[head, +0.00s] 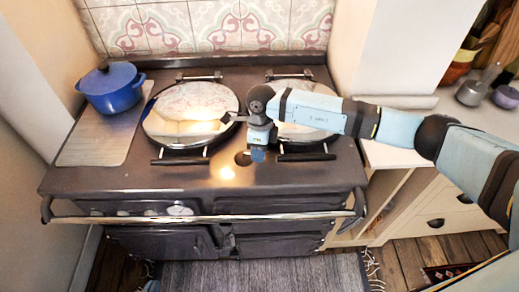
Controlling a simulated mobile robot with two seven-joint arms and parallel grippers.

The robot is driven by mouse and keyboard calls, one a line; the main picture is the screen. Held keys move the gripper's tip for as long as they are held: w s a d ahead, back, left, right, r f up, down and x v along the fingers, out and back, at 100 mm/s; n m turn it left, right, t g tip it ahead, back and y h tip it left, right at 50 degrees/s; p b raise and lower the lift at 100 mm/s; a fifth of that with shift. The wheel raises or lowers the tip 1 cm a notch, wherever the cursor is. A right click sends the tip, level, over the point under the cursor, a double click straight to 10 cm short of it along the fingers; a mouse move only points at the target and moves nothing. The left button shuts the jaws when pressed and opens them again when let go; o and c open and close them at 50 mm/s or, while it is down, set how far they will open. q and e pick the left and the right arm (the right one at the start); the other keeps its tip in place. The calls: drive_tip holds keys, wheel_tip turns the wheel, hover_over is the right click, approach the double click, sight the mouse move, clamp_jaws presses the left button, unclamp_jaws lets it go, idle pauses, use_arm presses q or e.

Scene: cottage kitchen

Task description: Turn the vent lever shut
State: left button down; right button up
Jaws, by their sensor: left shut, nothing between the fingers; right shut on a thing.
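My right gripper (257,156) points down at the front of the range top, between the two round lids. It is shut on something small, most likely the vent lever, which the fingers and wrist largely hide. A small dark round part (242,158) shows just left of the fingertips; I cannot tell whether it belongs to the lever. The lever's angle cannot be made out. My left gripper is not in view.
The dark range (120,182) has a left lid (185,105), a right lid (295,132) and a front rail (210,218). A blue pot (112,92) stands at the back left. A counter with small pots is at right.

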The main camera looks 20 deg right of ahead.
sight(244, 172)
drive_tip(key=m, duration=0.1)
drive_tip(key=s+a+m, duration=0.1)
drive_tip(key=m, duration=0.1)
drive_tip(key=shift+y, duration=0.3)
drive_tip(key=m, duration=0.1)
drive_tip(key=a+m+t+b, duration=0.1)
drive_tip(key=m, duration=0.1)
drive_tip(key=shift+s+a+m, duration=0.15)
drive_tip(key=shift+s+m, duration=0.15)
drive_tip(key=m, duration=0.1)
drive_tip(key=a+m, duration=0.1)
drive_tip(key=m, duration=0.1)
drive_tip(key=shift+s+a+t+y, duration=0.15)
drive_tip(key=shift+a+t+y, duration=0.1)
drive_tip(key=shift+t+y, duration=0.05)
drive_tip(key=shift+a+m+t, duration=0.15)
drive_tip(key=shift+a+m, duration=0.2)
drive_tip(key=shift+m, duration=0.6)
drive_tip(key=shift+a+m+t, duration=0.15)
drive_tip(key=shift+a+m, duration=0.15)
drive_tip(key=shift+m, duration=0.65)
drive_tip(key=o, duration=0.9)
drive_tip(key=shift+r, duration=0.1)
